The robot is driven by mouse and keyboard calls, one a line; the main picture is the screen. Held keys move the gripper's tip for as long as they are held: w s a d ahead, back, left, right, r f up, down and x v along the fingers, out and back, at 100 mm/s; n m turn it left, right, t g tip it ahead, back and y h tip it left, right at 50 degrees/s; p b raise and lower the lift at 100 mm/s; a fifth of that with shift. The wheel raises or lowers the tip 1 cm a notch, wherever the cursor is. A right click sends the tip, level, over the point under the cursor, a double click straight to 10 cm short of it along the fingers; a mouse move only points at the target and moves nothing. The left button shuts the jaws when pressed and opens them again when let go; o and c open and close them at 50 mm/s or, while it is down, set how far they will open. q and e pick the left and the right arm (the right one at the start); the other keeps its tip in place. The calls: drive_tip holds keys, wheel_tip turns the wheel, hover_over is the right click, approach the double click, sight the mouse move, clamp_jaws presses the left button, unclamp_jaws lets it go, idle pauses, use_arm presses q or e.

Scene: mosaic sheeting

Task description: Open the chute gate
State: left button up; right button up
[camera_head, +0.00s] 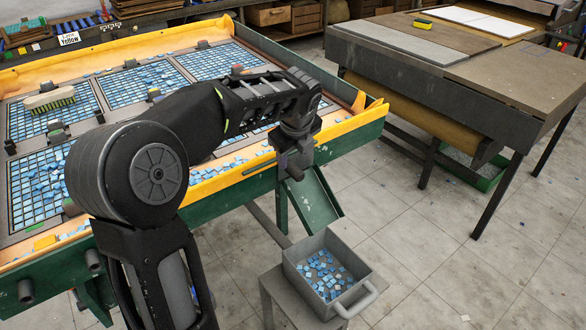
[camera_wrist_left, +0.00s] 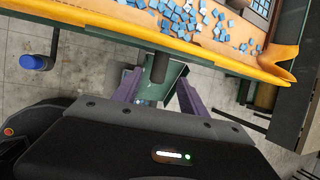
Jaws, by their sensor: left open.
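The green chute (camera_head: 318,203) slopes down from the table's front right corner toward a grey bin. My left gripper (camera_head: 290,168) is at the table's edge just above the chute, pointing down. In the left wrist view its two purple fingers (camera_wrist_left: 156,90) are apart. A dark cylindrical knob (camera_wrist_left: 159,68) at the green table edge shows between and beyond the fingers, with the green chute (camera_wrist_left: 176,73) behind it. I cannot tell whether the fingers touch the knob. The gate panel itself is hidden or cannot be made out. My right gripper is not in view.
The sorting table's orange rim (camera_head: 225,180) encloses mesh trays and blue tiles. A grey bin (camera_head: 355,268) with tiles stands on a stool below the chute. A brush (camera_head: 50,99) lies on the table. A workbench (camera_head: 470,75) stands at right, with clear floor between.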

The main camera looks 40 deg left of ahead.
sight(293, 167)
use_arm(q)
drive_tip(key=shift+f, duration=0.1)
drive_tip(key=x, duration=0.7)
drive_tip(key=shift+w+f, duration=0.15)
drive_tip(key=shift+f, duration=0.25)
drive_tip(key=shift+c, duration=0.4)
clamp_jaws()
idle(0.8)
